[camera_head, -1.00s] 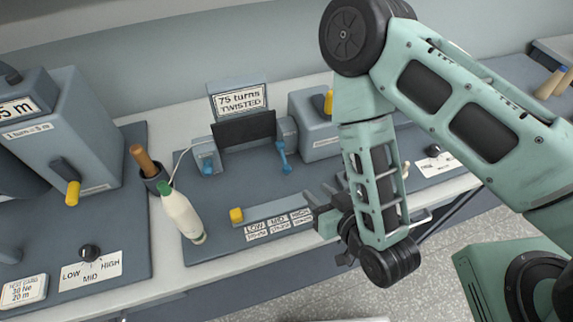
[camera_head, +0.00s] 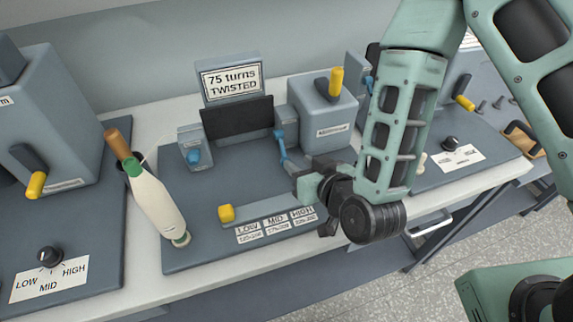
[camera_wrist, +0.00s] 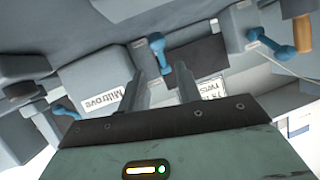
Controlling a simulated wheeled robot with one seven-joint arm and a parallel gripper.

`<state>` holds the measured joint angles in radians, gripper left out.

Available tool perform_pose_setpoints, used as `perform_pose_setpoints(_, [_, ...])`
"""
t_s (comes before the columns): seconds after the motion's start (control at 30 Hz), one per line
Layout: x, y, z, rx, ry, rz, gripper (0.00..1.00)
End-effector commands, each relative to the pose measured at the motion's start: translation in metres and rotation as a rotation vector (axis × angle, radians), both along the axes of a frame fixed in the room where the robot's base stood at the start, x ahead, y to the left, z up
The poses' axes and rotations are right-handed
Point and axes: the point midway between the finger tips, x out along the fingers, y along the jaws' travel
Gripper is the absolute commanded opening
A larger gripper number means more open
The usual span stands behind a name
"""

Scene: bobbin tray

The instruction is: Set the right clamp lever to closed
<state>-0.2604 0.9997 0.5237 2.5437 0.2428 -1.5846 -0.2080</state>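The right clamp lever (camera_head: 281,145) is a blue lever with a round knob, on the right side of the dark panel of the twist tester (camera_head: 238,127). It points downward in the head view. The left clamp, with its blue lever (camera_head: 193,157), stands left of the panel. My gripper (camera_head: 312,177) is just right of and in front of the right lever. In the wrist view, which shows the scene roughly upside down, the fingers (camera_wrist: 158,76) are apart and empty. The right lever (camera_wrist: 159,52) lies beyond their tips, with no contact visible. The left lever (camera_wrist: 275,42) is farther right there.
A yellow slider (camera_head: 226,213) sits by the LOW/MID/HIGH labels. A cream bobbin (camera_head: 157,203) leans at the left. A grey box with a yellow-handled switch (camera_head: 336,82) stands behind my gripper. Another machine with a blue lever (camera_wrist: 66,111) shows in the wrist view.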

Motion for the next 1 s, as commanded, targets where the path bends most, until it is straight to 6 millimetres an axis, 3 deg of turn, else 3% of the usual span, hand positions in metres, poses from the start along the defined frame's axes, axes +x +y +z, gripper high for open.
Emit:
perform_pose_setpoints(0.43, [0.012,0.006,-0.011,-0.001,-0.004,0.004,0.34])
perform_pose_setpoints(0.73, [0.049,0.025,-0.022,-0.001,0.001,0.001,0.34])
perform_pose_setpoints(1.0, [0.059,0.03,-0.028,-0.003,-0.001,0.003,0.34])
